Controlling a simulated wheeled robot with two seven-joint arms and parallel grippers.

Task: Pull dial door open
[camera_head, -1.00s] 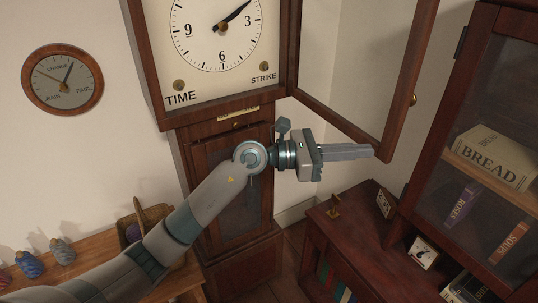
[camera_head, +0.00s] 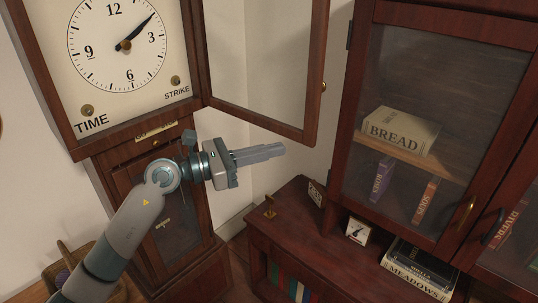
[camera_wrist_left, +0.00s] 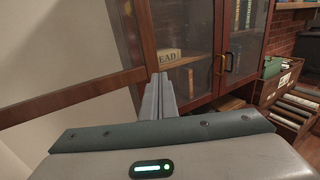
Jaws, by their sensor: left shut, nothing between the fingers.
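The dial door (camera_head: 312,118) is a wood-framed glass door on the tall clock, hinged beside the clock dial (camera_head: 117,45). It stands swung open to the right, with a small brass knob (camera_head: 323,86) on its outer edge. My left gripper (camera_head: 282,149) is below the door's bottom rail, shut and empty, its fingers pointing right. In the left wrist view the shut fingers (camera_wrist_left: 161,93) point toward the cabinet, and a wooden rail (camera_wrist_left: 70,97) crosses at the left, probably the door's bottom. My right gripper is in neither view.
A dark cabinet with glass doors (camera_head: 365,85) stands at the right, with several books inside. A low wooden cabinet top (camera_head: 290,220) lies below, carrying small cards and stacked books. White wall shows behind the open door.

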